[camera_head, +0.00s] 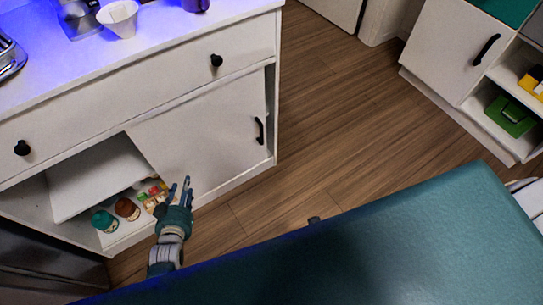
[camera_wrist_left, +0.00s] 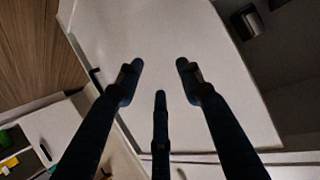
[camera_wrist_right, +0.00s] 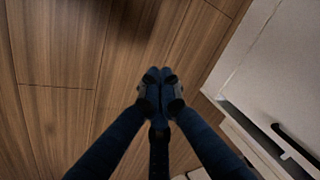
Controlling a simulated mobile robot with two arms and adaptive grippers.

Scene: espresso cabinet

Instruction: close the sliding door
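The white sliding door (camera_head: 205,135) covers the right part of the cabinet's lower section, with a black handle (camera_head: 259,130) near its right edge. The left part stands open. My left gripper (camera_head: 180,190) is in front of the door's lower left edge, beside the opening. In the left wrist view, its fingers (camera_wrist_left: 158,72) are spread and empty before a white panel (camera_wrist_left: 170,35) that looks like the door; contact cannot be told. My right gripper (camera_wrist_right: 160,85) has its fingers together over the wood floor, with nothing visible between them.
In the opening are a white shelf (camera_head: 95,180), a teal-lidded jar (camera_head: 104,221), a brown jar (camera_head: 127,209) and small coloured items (camera_head: 154,195). A drawer knob (camera_head: 216,60) sticks out above the door. The floor (camera_head: 335,110) to the right is clear up to another cabinet (camera_head: 450,50).

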